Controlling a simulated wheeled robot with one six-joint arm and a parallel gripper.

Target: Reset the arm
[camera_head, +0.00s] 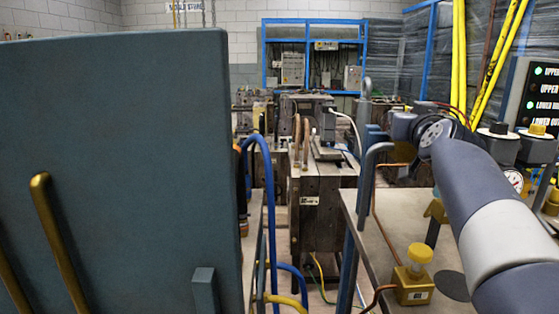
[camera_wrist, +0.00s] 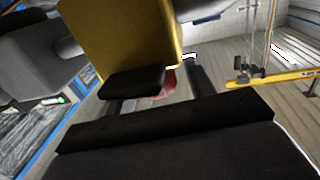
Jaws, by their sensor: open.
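My arm (camera_head: 495,215) reaches in from the lower right of the head view, over the right bench. Its dark wrist end (camera_head: 408,125) is near a blue-grey upright handle, and I cannot make out the fingertips there. In the wrist view my gripper (camera_wrist: 163,92) is open, with dark finger parts above a black bar. A large yellow block with a black pad (camera_wrist: 130,82) fills the upper middle of that view. A small reddish piece shows behind the pad. I see nothing held, though the yellow block hides part of the space around the fingers.
A large blue-grey panel (camera_head: 120,170) with brass bars fills the left side. The right bench (camera_head: 385,255) carries a yellow fitting (camera_head: 413,285), gauges and copper lines. Metal mould blocks (camera_head: 320,205) stand between, with blue hoses beside them. A blue frame (camera_head: 315,22) stands behind.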

